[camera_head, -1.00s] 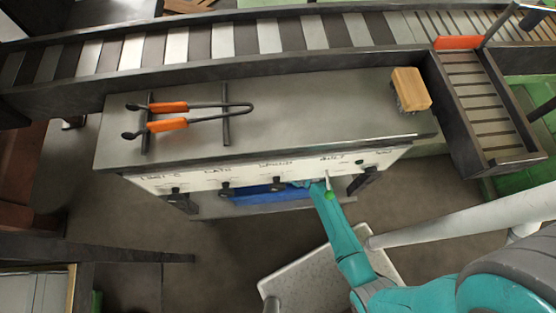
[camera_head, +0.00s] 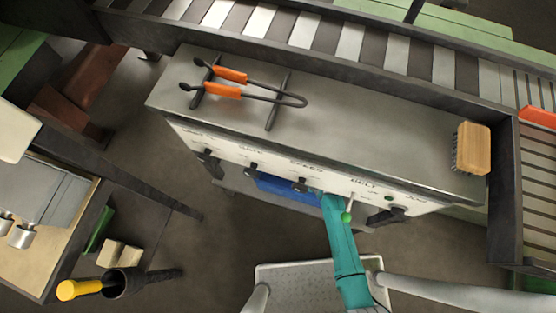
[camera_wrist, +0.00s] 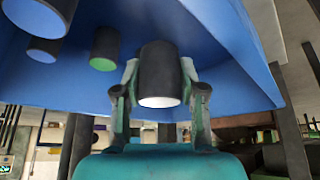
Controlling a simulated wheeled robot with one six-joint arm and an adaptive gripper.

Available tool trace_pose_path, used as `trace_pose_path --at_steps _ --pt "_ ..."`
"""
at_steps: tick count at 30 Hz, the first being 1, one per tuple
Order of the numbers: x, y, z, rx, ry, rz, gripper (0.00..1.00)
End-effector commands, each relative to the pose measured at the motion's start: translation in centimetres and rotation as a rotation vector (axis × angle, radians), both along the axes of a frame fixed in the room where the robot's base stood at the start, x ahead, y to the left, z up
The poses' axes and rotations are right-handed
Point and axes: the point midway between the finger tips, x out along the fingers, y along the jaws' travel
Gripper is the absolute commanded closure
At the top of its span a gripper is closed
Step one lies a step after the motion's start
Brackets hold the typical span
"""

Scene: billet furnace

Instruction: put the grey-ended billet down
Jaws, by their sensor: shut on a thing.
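My gripper (camera_wrist: 159,82) is shut on a dark cylindrical billet (camera_wrist: 160,65) with a pale grey end facing the camera in the wrist view. One finger lies on each side of it. The blue tray (camera_wrist: 225,60) spreads behind and around the billet; I cannot tell whether the billet touches it. In the head view the blue tray (camera_head: 285,190) shows under the front of the control bench, and my gripper is hidden at the bench's front edge.
The grey bench (camera_head: 360,125) carries orange-handled tongs (camera_head: 235,84) and a wooden brush (camera_head: 472,148). A roller conveyor (camera_head: 370,60) runs behind. A yellow-handled thing (camera_head: 80,289) is at lower left.

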Motion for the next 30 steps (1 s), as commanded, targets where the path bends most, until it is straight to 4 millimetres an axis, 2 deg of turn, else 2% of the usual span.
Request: trace_pose_path --at_steps 1,15,18,23,30 --pt "0.5 1.1 0.1 0.000 -0.003 0.007 1.00" --pt "4.0 9.7 0.1 0.000 -0.003 0.004 1.00" --pt "4.5 10.8 0.1 0.001 -0.002 0.001 1.00" --pt "4.7 11.4 -0.1 0.001 -0.002 0.000 1.00" --pt "4.7 11.4 -2.6 0.000 0.000 -0.001 1.00"
